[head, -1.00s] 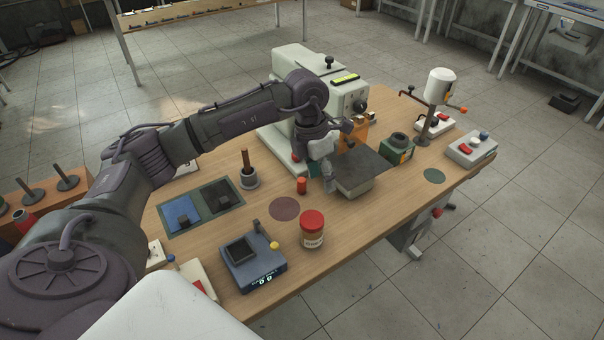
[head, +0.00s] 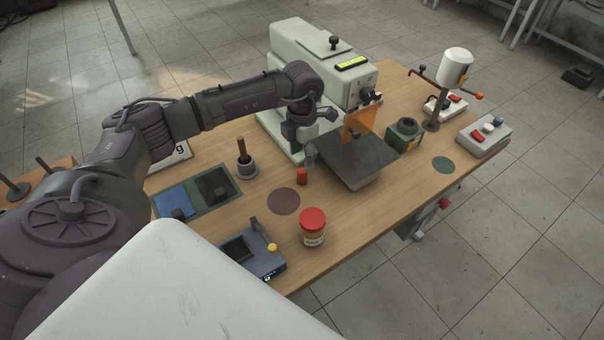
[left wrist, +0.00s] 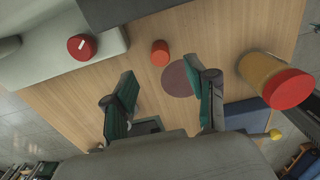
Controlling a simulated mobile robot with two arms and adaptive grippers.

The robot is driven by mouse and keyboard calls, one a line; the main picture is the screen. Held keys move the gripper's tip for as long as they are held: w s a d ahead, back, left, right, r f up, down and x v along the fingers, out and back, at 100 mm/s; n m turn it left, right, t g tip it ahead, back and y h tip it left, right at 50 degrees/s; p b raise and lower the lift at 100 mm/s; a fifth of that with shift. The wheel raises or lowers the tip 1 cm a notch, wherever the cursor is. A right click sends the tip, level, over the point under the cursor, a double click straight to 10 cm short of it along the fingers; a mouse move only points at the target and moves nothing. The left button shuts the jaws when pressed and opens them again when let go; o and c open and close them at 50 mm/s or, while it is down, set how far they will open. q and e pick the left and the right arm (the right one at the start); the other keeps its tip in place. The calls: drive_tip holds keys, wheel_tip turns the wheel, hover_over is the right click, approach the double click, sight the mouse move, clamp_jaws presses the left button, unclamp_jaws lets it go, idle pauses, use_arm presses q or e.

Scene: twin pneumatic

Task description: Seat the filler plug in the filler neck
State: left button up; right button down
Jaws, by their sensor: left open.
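A small red cylinder (head: 302,177), perhaps the filler plug, stands on the wooden table; it also shows in the left wrist view (left wrist: 160,53). My left gripper (head: 316,142) is just behind and above it, beside the machine's base. Its two fingers are spread wide and empty in the left wrist view (left wrist: 160,90), with the cylinder beyond the gap between the tips, apart from both. I cannot identify the filler neck surely; a green block (head: 405,136) with a dark round ring on top stands to the right. My right gripper is not in view.
The pale machine (head: 318,60) stands behind the gripper. A dark-topped block (head: 357,158) is close on the right. A red-lidded jar (head: 312,230) stands in front, beside a round brown mat (head: 283,201). A pot with a wooden handle (head: 246,165) is left.

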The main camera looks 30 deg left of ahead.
sight(302, 170)
use_arm(q)
wheel_tip(302, 170, down, 6)
drive_tip(key=shift+r+p, duration=0.1)
drive_tip(key=shift+p, duration=0.3)
clamp_jaws()
drive_tip(key=shift+r, duration=0.1)
